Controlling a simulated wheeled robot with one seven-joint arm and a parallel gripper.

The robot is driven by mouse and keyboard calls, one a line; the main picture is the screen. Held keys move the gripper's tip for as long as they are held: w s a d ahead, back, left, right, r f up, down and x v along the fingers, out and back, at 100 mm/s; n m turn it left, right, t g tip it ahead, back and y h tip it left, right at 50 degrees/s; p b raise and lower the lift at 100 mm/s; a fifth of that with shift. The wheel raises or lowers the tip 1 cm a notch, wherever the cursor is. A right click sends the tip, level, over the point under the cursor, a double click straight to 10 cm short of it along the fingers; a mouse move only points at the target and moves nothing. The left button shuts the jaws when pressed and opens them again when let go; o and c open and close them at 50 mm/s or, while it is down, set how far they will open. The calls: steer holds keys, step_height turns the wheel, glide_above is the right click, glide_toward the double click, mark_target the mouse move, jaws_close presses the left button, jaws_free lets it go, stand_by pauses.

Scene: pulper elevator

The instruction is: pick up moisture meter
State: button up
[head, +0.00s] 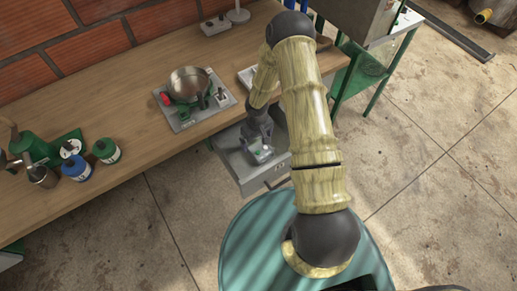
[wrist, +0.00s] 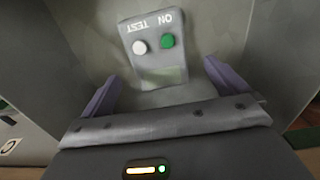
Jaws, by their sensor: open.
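The moisture meter (head: 262,154) is a small grey box lying in an open grey drawer (head: 236,163) below the bench. In the wrist view the meter (wrist: 152,60) shows a white button under TEST, a green button under ON and a small greenish display. My gripper (head: 257,143) reaches down into the drawer over the meter. In the wrist view my gripper (wrist: 163,88) is open, with one purple-grey finger on each side of the meter's lower end. I cannot tell whether the fingers touch it.
The drawer walls stand close around my gripper. On the wooden bench (head: 125,100) are a scale with a metal pan (head: 188,84), a white tray (head: 246,76), a grey button box (head: 215,26) and several bottles at left. A green-legged stand (head: 362,72) is at right. The concrete floor in front is clear.

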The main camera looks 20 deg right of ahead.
mark_target(258, 147)
steer(key=shift+f, duration=0.15)
steer(key=shift+s+d+f+p, duration=0.1)
steer(key=shift+s+f+p, duration=0.1)
steer(key=shift+f, duration=1.1)
steer(key=shift+s+d+f+p, duration=0.1)
steer(key=shift+f+p, duration=0.1)
steer(key=shift+f, duration=1.1)
steer(key=shift+c, duration=0.5)
steer(key=c, duration=1.1)
steer(key=shift+c, duration=0.2)
step_height(258, 147, up, 10)
steer(key=shift+r, duration=0.1)
